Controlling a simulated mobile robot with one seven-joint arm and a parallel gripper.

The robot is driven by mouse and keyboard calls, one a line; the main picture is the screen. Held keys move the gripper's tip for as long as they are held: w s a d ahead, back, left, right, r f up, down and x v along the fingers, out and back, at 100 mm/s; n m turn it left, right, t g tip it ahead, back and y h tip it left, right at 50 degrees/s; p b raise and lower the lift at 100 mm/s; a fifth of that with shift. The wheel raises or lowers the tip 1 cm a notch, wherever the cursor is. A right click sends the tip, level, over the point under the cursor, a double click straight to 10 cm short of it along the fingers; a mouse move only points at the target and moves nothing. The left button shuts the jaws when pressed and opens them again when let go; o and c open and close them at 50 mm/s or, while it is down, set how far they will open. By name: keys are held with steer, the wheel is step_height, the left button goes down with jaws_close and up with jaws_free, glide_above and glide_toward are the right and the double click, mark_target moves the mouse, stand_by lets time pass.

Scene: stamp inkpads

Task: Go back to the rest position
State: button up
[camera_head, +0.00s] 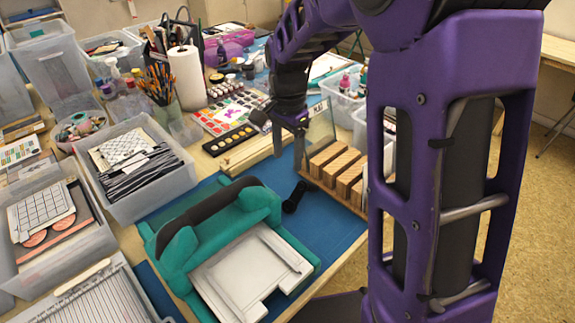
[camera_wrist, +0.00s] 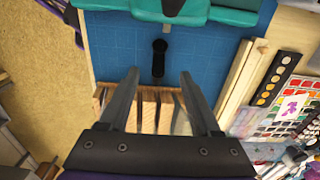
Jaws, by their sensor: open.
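My gripper (camera_head: 282,135) hangs above the back part of the blue mat, near the wooden rack. In the wrist view my gripper (camera_wrist: 159,72) has its two fingers well apart with nothing held between them. A small black stamp-like piece (camera_head: 295,196) lies on the blue mat (camera_head: 335,222), apart from the fingers; it also shows in the wrist view (camera_wrist: 159,58). The wooden rack with several blocks (camera_head: 337,168) stands at the mat's right edge. In the wrist view its blocks (camera_wrist: 150,107) appear below and between the fingers.
A teal and white press-like device (camera_head: 183,252) fills the front of the mat. Clear bins (camera_head: 150,195) stand to the left. A paper towel roll (camera_head: 187,78), paint palettes (camera_head: 232,108) and a wooden strip (camera_head: 248,156) lie behind. Open floor (camera_head: 545,230) is at the right.

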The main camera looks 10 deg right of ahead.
steer(key=shift+r, duration=0.4)
steer(key=shift+w, duration=0.1)
